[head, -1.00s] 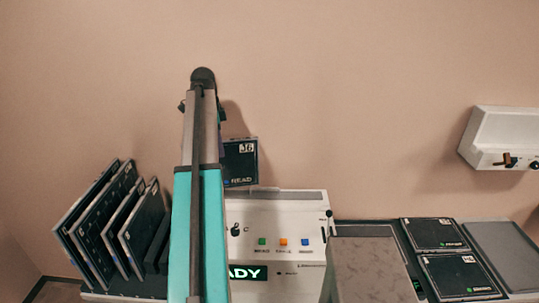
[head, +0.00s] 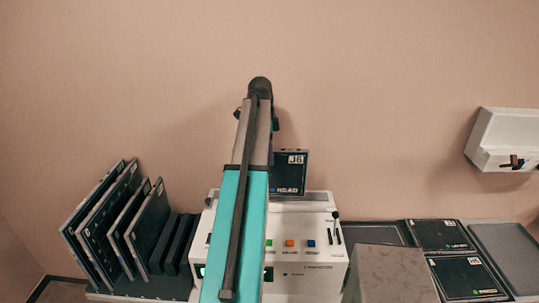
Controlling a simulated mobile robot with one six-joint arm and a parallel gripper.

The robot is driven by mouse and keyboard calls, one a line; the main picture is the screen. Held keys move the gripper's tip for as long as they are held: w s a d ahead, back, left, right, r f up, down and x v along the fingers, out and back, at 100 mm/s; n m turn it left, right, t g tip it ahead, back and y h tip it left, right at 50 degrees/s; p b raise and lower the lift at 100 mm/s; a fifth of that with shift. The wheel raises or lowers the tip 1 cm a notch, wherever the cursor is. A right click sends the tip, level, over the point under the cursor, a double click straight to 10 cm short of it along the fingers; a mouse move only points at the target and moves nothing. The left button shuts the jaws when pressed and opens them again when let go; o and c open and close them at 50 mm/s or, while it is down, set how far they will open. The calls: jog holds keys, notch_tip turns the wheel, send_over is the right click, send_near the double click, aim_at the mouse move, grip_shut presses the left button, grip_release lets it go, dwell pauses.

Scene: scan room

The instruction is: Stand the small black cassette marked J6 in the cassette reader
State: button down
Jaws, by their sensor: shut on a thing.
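The small black cassette marked J6 (head: 290,165) is upright, its label at the top right corner. It shows to the right of my arm, at the top back edge of the white cassette reader (head: 312,272). Whether its lower edge touches the reader or hangs just above it, I cannot tell. My gripper (head: 273,140) is shut on the cassette; its fingers are mostly hidden behind my teal and grey arm. The arm also covers the left-middle part of the reader, and I see no slot clearly.
A rack (head: 140,284) with several larger dark cassettes leaning in it stands at the left. Two dark cassettes (head: 440,235) (head: 463,275) lie flat at the right, beside a grey empty tray (head: 507,250). A grey block (head: 392,277) stands in front. A white wall unit (head: 498,137) hangs at the right.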

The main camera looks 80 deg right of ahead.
jog(key=shift+f, duration=0.15)
jog(key=b, duration=0.3)
send_over(270, 195)
jog(key=shift+f, duration=2.65)
jog(key=shift+w+d, duration=0.15)
jog(key=shift+d, duration=0.2)
jog(key=shift+f+b, duration=2.3)
jog(key=shift+f, duration=3.55)
jog(key=c, duration=1.7)
grip_release()
